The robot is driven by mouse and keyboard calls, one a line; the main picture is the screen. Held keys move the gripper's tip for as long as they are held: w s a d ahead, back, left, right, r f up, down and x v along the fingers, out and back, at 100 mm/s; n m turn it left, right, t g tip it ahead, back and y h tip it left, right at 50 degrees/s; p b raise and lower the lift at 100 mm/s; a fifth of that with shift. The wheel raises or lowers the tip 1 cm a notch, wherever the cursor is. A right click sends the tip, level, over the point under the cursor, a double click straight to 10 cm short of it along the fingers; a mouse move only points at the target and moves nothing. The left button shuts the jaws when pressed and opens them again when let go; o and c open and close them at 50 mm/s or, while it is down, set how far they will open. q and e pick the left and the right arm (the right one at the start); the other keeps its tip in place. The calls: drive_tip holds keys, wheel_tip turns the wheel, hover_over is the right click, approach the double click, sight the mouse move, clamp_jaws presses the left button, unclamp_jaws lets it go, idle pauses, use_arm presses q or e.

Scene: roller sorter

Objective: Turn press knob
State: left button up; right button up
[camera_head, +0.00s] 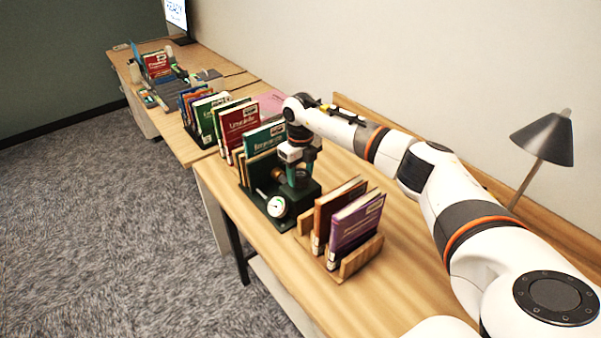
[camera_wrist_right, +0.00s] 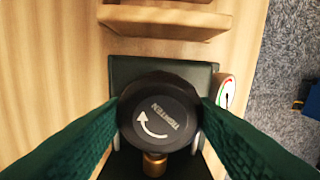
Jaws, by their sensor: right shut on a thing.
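The press (camera_head: 308,193) is a dark green device on the wooden table, with a round white gauge (camera_head: 277,206) on its front. Its knob (camera_wrist_right: 157,113) is a round black disc marked "TIGHTEN" with a curved arrow, seen from above in the right wrist view. My right gripper (camera_head: 300,178) points down over the press in the head view. Its green fingers (camera_wrist_right: 160,118) are shut on the knob from both sides. The gauge also shows at the right of the knob in the wrist view (camera_wrist_right: 226,91). A brass part (camera_wrist_right: 154,162) shows below the knob. My left gripper is not in view.
A grey lamp (camera_head: 545,140) is at the right. The table's front right is bare.

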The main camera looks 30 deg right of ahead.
sight(300, 174)
drive_tip(key=m, duration=0.5)
drive_tip(key=shift+r+m, duration=0.1)
drive_tip(key=shift+m, duration=0.3)
drive_tip(key=m+p, duration=0.1)
drive_tip(key=m, duration=0.4)
drive_tip(key=shift+m, duration=0.4)
drive_tip(key=shift+w, duration=0.1)
drive_tip(key=o, duration=1)
drive_tip(key=shift+c, duration=0.2)
drive_tip(key=shift+r, duration=0.4)
wheel_tip(300, 174, up, 11)
drive_tip(key=b, duration=0.3)
drive_tip(key=shift+b, duration=0.35)
